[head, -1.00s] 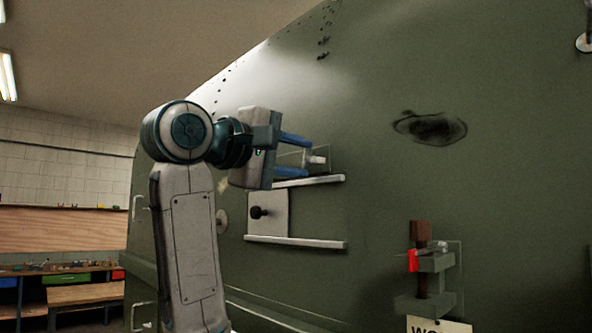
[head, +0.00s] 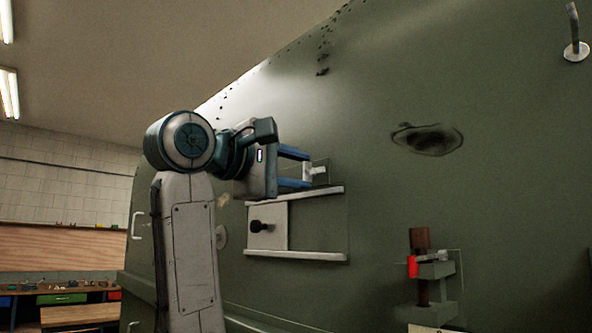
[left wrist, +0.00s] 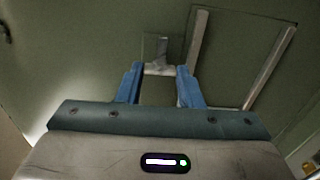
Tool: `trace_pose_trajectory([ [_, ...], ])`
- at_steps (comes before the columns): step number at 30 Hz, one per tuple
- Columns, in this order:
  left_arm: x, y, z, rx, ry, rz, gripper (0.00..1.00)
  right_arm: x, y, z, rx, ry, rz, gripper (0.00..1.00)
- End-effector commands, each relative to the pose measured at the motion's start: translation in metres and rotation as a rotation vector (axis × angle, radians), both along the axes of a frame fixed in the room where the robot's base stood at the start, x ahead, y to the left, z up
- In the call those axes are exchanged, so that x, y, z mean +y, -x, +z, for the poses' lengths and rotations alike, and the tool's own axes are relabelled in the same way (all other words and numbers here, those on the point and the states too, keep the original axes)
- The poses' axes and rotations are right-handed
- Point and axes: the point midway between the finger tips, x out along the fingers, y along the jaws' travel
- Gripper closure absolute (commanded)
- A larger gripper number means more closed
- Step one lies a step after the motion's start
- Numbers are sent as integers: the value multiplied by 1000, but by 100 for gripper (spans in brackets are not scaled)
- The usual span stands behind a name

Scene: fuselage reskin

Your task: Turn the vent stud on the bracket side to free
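A pale T-shaped stud (head: 314,170) stands out from the green skin, on a small square plate just above the upper white rail. It also shows in the left wrist view (left wrist: 159,68), its wide head lying across the space between the fingers. I take it for the vent stud. My left gripper (head: 302,170) is open, with one blue finger above the stud and one below. In the left wrist view the fingertips (left wrist: 159,72) lie on both sides of the stud head with narrow gaps; I cannot tell whether either touches. My right gripper is not in view.
Two white rails (head: 296,255) hold a pale sliding plate with a dark knob (head: 258,226) below my gripper. A green bracket (head: 436,270) with a red piece (head: 412,266) stands out at the lower right. A dark-edged dent (head: 428,139) marks the open skin.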

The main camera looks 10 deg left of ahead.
Motion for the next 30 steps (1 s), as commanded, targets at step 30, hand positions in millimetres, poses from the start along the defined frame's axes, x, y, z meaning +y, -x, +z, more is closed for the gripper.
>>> trace_pose_trajectory([
  [30,55,82,-3,-2,0,1,45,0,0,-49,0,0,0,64],
])
